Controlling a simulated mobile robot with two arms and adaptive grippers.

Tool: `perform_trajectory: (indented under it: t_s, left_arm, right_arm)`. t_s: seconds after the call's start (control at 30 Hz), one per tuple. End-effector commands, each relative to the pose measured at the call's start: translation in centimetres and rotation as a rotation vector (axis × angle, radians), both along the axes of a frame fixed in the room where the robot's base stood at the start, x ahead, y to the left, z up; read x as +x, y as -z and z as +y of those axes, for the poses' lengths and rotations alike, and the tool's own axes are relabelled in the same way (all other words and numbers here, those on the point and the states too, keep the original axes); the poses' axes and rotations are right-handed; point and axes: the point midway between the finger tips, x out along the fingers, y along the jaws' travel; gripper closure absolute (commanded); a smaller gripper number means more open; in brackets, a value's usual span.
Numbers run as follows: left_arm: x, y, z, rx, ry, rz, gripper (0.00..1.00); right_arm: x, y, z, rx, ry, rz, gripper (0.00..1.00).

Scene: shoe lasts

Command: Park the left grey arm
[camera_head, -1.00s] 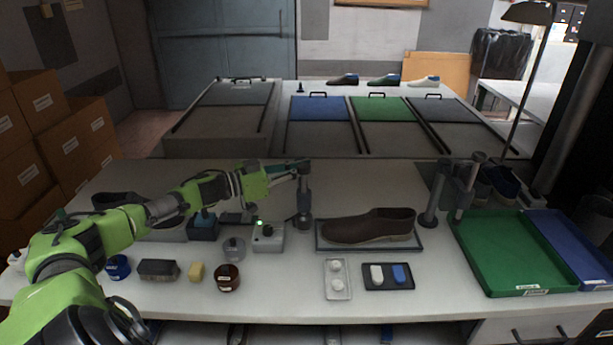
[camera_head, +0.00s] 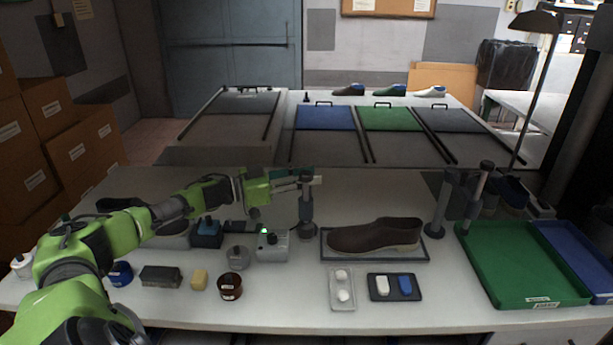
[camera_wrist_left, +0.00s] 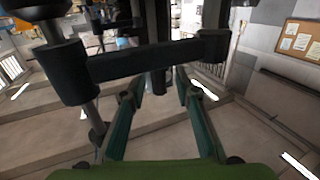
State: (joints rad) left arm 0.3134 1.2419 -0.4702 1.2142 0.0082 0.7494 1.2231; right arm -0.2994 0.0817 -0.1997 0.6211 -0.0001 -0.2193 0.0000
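The left grey arm with its post (camera_head: 306,212) stands left of the brown shoe last (camera_head: 375,236). My left gripper (camera_head: 295,174) is at the upper part of this post, level with its top. In the left wrist view my gripper (camera_wrist_left: 158,80) has its two teal fingers apart. A dark bar (camera_wrist_left: 150,62) with round ends crosses over them, and a dark upright part shows between the tips. I see no firm contact on both sides. The right grey post and arm (camera_head: 474,200) stand on the shoe's right. My right gripper is out of view.
A grey control box (camera_head: 272,246) with a green light sits below my gripper. Jars, a brush and a sponge lie left of it. Small trays (camera_head: 342,305) lie in front. A green tray (camera_head: 520,270) and a blue tray (camera_head: 585,265) are on the right.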

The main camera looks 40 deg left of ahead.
Motion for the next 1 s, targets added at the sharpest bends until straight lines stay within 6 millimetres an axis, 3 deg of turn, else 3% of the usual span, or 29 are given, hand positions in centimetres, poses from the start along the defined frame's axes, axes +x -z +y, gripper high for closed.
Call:
perform_trajectory:
  t_s: [0.27, 1.0]
  left_arm:
    - [-0.9, 0.2, 0.5, 0.002, 0.0, 0.005, 0.71]
    - [-7.8, 0.2, 4.4, 0.003, 0.002, 0.007, 0.71]
  right_arm:
    - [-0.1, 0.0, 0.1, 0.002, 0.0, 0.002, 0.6]
    - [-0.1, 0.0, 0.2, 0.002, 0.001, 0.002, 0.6]
